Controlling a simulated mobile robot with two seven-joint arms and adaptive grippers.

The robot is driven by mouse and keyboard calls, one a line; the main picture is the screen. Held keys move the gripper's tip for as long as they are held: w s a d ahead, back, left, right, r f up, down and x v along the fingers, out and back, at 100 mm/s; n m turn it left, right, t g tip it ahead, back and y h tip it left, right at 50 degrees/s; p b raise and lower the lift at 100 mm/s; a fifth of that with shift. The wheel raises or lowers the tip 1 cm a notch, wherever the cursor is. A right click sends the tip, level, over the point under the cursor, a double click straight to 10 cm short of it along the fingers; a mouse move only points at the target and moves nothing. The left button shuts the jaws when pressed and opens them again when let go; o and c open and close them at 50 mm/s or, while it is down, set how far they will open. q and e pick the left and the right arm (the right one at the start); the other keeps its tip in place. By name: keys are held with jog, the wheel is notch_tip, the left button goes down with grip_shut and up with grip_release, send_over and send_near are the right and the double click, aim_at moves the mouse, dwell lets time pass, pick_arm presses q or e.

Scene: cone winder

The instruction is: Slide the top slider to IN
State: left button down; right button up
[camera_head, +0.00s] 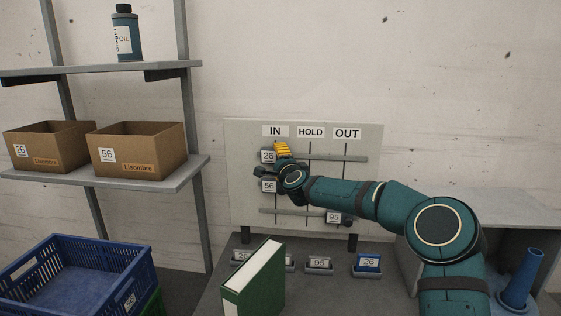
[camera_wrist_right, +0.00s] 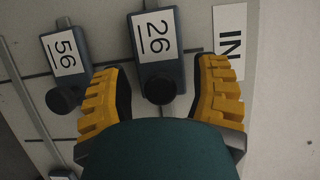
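The top slider, a dark block tagged 26 (camera_head: 267,156), sits on the upper rail at the left, below the IN label (camera_head: 275,131). My right gripper (camera_head: 283,149) is at this slider, its hand hiding part of the board. In the right wrist view the top slider (camera_wrist_right: 160,42) with its round black knob (camera_wrist_right: 158,91) lies between the two yellow fingers (camera_wrist_right: 160,88). The fingers are open, with a gap visible on each side of the knob. The IN label (camera_wrist_right: 229,44) is beside the right finger. My left gripper is not in view.
The slider tagged 56 (camera_head: 268,186) is below the top one, also at left. The slider tagged 95 (camera_head: 333,217) is on the bottom rail, toward OUT (camera_head: 346,133). A green binder (camera_head: 258,285) and tagged holders (camera_head: 367,263) stand on the table in front.

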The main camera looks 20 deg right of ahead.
jog(key=shift+s+d, duration=0.1)
jog(key=shift+d, duration=0.05)
jog(key=s, duration=1.2)
jog(key=shift+a, duration=0.4)
jog(key=shift+w, duration=0.1)
